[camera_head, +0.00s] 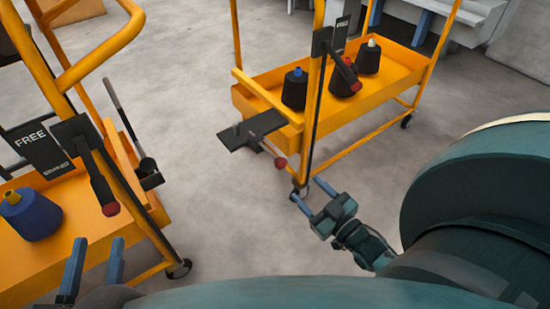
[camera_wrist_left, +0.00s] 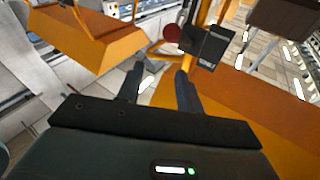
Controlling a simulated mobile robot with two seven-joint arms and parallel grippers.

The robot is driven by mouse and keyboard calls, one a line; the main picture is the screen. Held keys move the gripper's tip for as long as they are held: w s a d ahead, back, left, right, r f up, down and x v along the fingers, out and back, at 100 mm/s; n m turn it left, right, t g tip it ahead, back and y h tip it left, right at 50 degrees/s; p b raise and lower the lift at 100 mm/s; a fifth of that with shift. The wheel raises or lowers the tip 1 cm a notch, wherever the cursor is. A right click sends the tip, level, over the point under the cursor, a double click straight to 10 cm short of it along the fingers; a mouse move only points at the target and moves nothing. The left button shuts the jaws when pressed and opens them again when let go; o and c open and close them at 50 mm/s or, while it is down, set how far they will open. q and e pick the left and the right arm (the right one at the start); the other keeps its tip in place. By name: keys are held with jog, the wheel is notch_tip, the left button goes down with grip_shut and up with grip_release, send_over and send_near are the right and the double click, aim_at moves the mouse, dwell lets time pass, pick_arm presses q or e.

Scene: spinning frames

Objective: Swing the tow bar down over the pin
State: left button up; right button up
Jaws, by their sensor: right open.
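A slim grey bar (camera_head: 122,112), which looks like the tow bar, stands steeply raised at the end of the left orange cart (camera_head: 85,250); its lower end meets a dark bracket (camera_head: 149,176). A flat dark plate (camera_head: 252,131) sticks out from the right orange cart (camera_head: 268,88); I cannot make out a pin on it. A red knob (camera_head: 280,162) sits by this plate. My left gripper (camera_head: 95,272) is open and empty beside the left cart; its fingers also show in the left wrist view (camera_wrist_left: 158,90). My right gripper (camera_head: 313,196) is open and empty near the right cart's front post.
The left cart carries a blue spool (camera_head: 33,217), a FREE sign (camera_head: 38,148) and a red-tipped lever (camera_head: 108,207). Several dark spools (camera_head: 295,90) stand in the right cart's tray. Another red-tipped lever (camera_head: 347,73) is on its post. Grey floor (camera_head: 205,205) is clear between the carts.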

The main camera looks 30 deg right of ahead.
aim_at(284, 167)
jog(key=w, duration=0.2)
jog(key=w+b, duration=0.1)
jog(key=w, duration=0.1)
jog(key=w+b, duration=0.1)
jog(key=w, duration=0.2)
jog(key=shift+a+f, duration=0.1)
jog(key=shift+a, duration=0.15)
jog(key=w+b, duration=0.1)
jog(key=w, duration=0.2)
jog(key=shift+w+a+b, duration=0.15)
jog(key=shift+w+b, duration=0.2)
jog(key=shift+w, duration=0.05)
pick_arm(q)
jog(key=shift+w+r+m+t+h, duration=0.2)
jog(key=shift+r+m+t+h, duration=0.1)
jog(key=shift+r+h, duration=0.2)
jog(key=shift+w+r+m+t+h, duration=0.2)
jog(key=shift+r+t+h, duration=0.15)
jog(key=shift+r, duration=0.2)
pick_arm(e)
jog(key=shift+w, duration=0.65)
jog(key=shift+c, duration=0.4)
grip_shut()
